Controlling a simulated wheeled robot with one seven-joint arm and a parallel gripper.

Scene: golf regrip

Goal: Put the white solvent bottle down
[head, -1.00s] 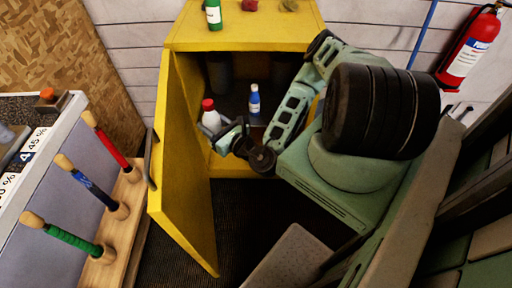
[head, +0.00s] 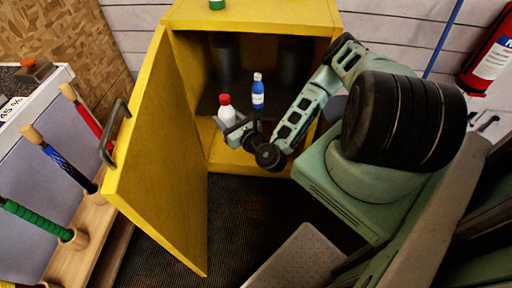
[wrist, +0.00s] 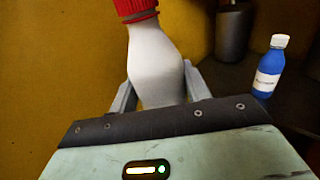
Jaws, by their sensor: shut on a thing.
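The white solvent bottle (head: 227,112) has a red cap and is upright at the mouth of the yellow cabinet (head: 280,16). My gripper (head: 232,127) is shut on it; in the wrist view the two grey fingers (wrist: 160,92) are on either side of the white bottle (wrist: 153,55). The bottle's base is hidden behind my gripper in both views, so I cannot tell whether it touches the shelf.
A blue bottle (head: 258,93) with a white cap stands on the dark shelf (head: 208,103), right of the white bottle. Dark cylinders (head: 226,58) stand deeper inside. The yellow door (head: 160,150) is open on the left. Clubs with grips (head: 62,165) stand in a wooden rack further left.

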